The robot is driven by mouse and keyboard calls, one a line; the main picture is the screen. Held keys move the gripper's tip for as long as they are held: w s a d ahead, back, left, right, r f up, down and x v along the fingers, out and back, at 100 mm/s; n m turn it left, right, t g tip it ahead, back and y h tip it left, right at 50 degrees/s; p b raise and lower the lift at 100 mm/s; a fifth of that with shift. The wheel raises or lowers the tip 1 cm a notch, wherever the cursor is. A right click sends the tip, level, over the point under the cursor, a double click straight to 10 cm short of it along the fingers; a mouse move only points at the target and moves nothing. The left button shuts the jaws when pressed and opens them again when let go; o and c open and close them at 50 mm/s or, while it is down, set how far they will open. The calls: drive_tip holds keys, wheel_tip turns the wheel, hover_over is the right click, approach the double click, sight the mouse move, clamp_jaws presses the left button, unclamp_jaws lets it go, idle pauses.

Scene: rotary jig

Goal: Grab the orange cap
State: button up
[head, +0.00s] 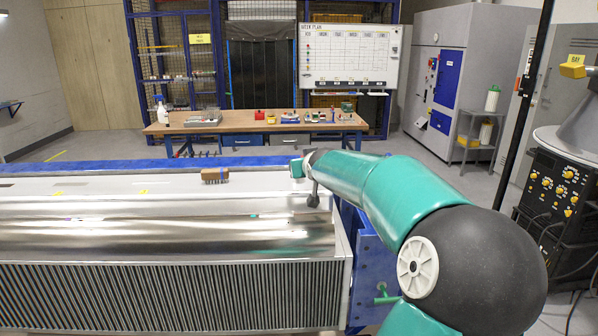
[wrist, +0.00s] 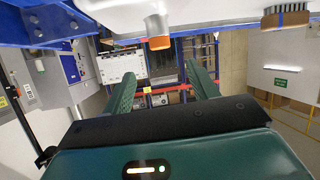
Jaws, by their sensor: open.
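The orange cap (wrist: 159,42) shows at the top middle of the wrist view, which looks upside down. It sits on the end of a short pale cylinder (wrist: 157,25) at the pale machine surface. My gripper (wrist: 162,72) is open, with its two green fingers apart and nothing between them. In the wrist picture the cap lies above the gap between the fingertips, apart from both. In the head view my gripper (head: 297,168) is partly visible at the right end of the machine top. I cannot make out the orange cap in the head view.
A brown brush (head: 215,175) lies on the machine top (head: 100,205) left of my gripper; it also shows in the wrist view (wrist: 287,18). A blue rail (head: 130,164) runs behind. A workbench (head: 255,126) with several small items stands farther back.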

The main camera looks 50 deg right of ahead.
drive_tip(key=shift+x, duration=4.5)
drive_tip(key=shift+f, duration=0.15)
drive_tip(key=shift+a, duration=0.1)
drive_tip(key=c, duration=1.1)
